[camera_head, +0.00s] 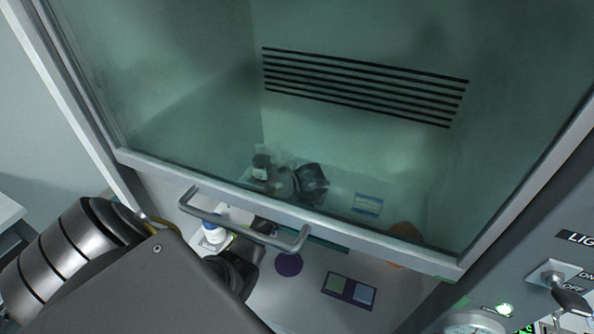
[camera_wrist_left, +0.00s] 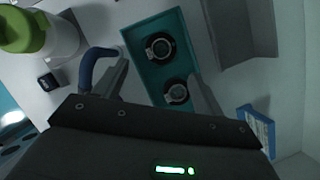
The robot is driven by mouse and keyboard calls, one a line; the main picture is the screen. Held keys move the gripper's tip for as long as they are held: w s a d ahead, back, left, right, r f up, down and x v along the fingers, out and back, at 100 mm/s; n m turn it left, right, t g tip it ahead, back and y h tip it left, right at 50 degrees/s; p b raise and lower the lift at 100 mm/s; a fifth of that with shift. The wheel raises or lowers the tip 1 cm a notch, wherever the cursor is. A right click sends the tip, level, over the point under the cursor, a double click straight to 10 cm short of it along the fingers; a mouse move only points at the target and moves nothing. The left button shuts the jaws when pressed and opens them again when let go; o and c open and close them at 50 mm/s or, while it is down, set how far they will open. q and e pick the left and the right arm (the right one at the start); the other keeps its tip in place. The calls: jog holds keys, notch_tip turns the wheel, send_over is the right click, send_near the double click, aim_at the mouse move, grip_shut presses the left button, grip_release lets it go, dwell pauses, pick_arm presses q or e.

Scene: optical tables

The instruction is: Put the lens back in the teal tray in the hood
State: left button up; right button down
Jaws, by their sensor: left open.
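In the left wrist view, a teal tray (camera_wrist_left: 150,22) lies on the white hood floor. Two round black-rimmed lenses sit in it, the farther lens (camera_wrist_left: 160,47) and the nearer lens (camera_wrist_left: 177,94). My left gripper (camera_wrist_left: 162,80) is open above the tray, its fingers on either side of the nearer lens and apart from it. Nothing is held. In the head view my left gripper (camera_head: 237,268) reaches in under the hood sash and is mostly hidden by my own arm. Only a teal strip (camera_head: 328,244) of the tray seems to show there. My right gripper is not in view.
The glass sash with its metal handle (camera_head: 245,228) hangs over the opening. A green-capped bottle (camera_wrist_left: 62,40), a dark blue curved piece (camera_wrist_left: 95,65) and a grey bin (camera_wrist_left: 235,35) surround the tray. A purple disc (camera_head: 288,264) and purple mat (camera_head: 349,291) lie in front.

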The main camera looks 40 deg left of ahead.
pick_arm(q)
jog(key=v, duration=0.1)
jog(key=p+v, duration=0.1)
jog(key=v, duration=0.1)
jog(key=shift+a+r, duration=0.1)
jog(key=shift+r, duration=0.3)
